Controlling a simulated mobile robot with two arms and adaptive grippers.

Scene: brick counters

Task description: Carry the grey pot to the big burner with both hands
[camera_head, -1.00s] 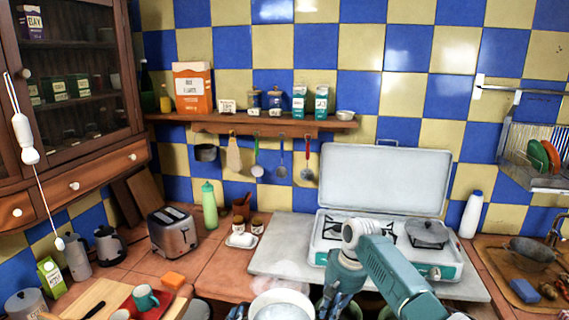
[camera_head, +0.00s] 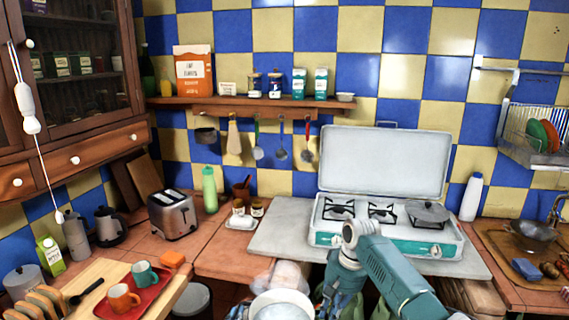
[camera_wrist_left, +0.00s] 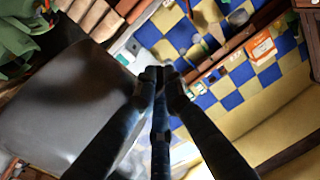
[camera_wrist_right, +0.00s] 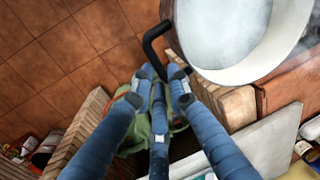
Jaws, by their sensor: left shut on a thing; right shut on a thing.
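The grey pot (camera_head: 257,302) is at the bottom edge of the head view, pale inside, with steam above it. In the left wrist view its dark side (camera_wrist_left: 70,110) fills the left. In the right wrist view its rim (camera_wrist_right: 262,68) and black handle (camera_wrist_right: 150,45) show. My right gripper (camera_wrist_right: 162,75) is shut on that handle. My left gripper (camera_head: 238,311) is at the pot's left side; in the left wrist view its fingertips (camera_wrist_left: 161,73) are together, with the grip point hidden. The stove (camera_head: 385,240) has bare burners at left (camera_head: 338,210) and middle (camera_head: 382,212).
The stove's lid (camera_head: 385,160) stands open behind. The pale slab (camera_head: 282,232) left of the stove is clear. A board with a red tray and mugs (camera_head: 123,297) is at lower left.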

